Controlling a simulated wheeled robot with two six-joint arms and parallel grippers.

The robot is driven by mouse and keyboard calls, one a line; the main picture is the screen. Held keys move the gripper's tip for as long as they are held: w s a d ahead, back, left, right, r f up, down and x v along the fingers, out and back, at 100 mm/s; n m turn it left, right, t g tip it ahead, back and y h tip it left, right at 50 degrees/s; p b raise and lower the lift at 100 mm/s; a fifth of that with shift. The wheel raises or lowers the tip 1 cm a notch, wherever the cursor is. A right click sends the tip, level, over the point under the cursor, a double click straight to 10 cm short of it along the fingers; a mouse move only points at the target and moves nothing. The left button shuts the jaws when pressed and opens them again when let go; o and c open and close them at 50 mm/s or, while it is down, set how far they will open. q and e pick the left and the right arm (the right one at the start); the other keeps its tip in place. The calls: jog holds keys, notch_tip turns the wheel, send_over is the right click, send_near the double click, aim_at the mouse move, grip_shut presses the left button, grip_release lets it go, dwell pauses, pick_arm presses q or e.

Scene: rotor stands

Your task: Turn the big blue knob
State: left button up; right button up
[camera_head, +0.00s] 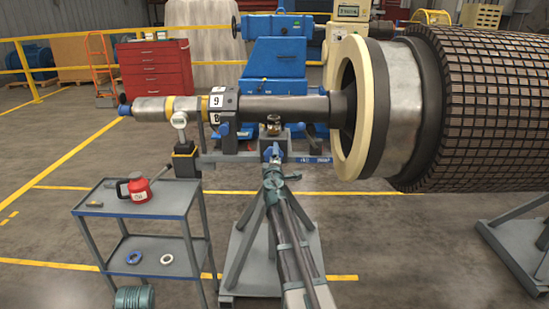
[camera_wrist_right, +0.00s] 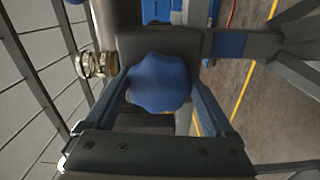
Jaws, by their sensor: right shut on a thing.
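The big blue knob (camera_wrist_right: 158,82), with a lobed rim, fills the middle of the right wrist view. In the head view it is a small blue shape (camera_head: 274,152) on the stand under the rotor shaft. My right gripper (camera_wrist_right: 157,92) is shut on the knob, with one finger on each side of it. In the head view the right gripper (camera_head: 275,166) reaches the knob from below, and its jaws are too small to make out clearly. The part behind the knob is hidden. My left gripper is in neither view.
The rotor shaft (camera_head: 285,108) runs above the knob to a large cream ring (camera_head: 350,108) and the gridded rotor body (camera_head: 485,110). Open floor lies between cart and stand.

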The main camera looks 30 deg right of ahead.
jog(key=shift+m, duration=0.6)
jog(key=o, duration=1.1)
jog(key=shift+s+a, duration=0.1)
jog(key=v, duration=1.3)
jog(key=shift+s+a+f, duration=0.15)
jog(key=shift+s+a, duration=0.05)
jog(key=shift+w, duration=0.1)
jog(key=x, duration=1.3)
jog(key=shift+w+d, duration=0.25)
jog(key=shift+d, duration=0.05)
